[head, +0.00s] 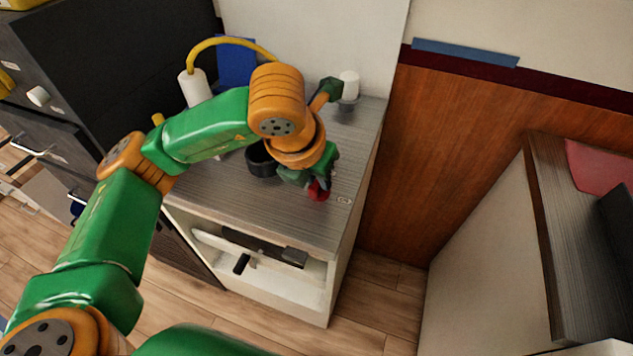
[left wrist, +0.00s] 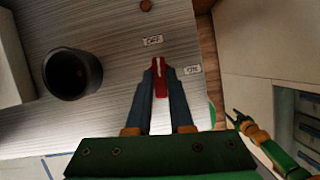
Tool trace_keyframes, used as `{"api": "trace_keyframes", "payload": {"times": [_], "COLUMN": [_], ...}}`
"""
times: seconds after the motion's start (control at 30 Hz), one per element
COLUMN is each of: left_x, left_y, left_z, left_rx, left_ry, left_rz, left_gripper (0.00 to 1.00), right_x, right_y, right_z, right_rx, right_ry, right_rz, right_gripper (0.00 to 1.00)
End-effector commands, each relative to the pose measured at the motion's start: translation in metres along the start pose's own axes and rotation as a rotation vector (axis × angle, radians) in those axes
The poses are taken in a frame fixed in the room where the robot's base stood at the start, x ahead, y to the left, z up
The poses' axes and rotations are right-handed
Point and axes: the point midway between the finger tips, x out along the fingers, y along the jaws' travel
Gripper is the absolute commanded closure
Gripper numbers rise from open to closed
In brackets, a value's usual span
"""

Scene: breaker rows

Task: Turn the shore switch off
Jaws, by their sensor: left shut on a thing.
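The shore switch is a red handle with a pale line on it, on the grey counter. In the left wrist view the red handle (left wrist: 159,69) stands between my fingertips, its far end towards the OFF label (left wrist: 153,41). The ON label (left wrist: 192,70) lies to its right. In the head view the red handle (head: 319,190) shows at the counter's front right, partly hidden by my gripper. My left gripper (head: 308,181) points down and is shut on the handle.
A black cup (head: 262,160) stands on the counter (head: 240,208), left of my gripper. A white cylinder (head: 349,85) and a white bottle-like object (head: 195,88) stand farther back. An open shelf (head: 262,270) lies below. Another cabinet (head: 480,250) stands across a gap to the right.

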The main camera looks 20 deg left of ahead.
Motion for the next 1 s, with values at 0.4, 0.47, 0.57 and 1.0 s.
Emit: {"api": "trace_keyframes", "payload": {"times": [0.4,0.47,0.57,1.0], "left_x": [-0.0002,-0.0004,-0.0006,-0.0006], "left_y": [-0.0007,-0.0006,-0.0005,-0.0004], "left_z": [0.0008,0.0008,0.001,0.0008], "left_rx": [-0.12,-0.125,-0.13,-0.13], "left_ry": [-0.003,-0.002,-0.002,-0.001], "left_rz": [0.049,0.051,0.053,0.053], "left_gripper": [1.0,1.0,1.0,0.5], "right_x": [0.0113,0.0115,0.0116,0.0114], "right_y": [0.0,0.0,0.0001,0.0003], "right_z": [0.0012,0.0013,0.0013,0.0014], "right_rx": [0.0,0.0,0.0,0.0], "right_ry": [0.0,0.0,0.0,-0.001], "right_rz": [0.0,0.0,0.0,0.001], "right_gripper": [0.5,0.5,0.5,0.5]}}
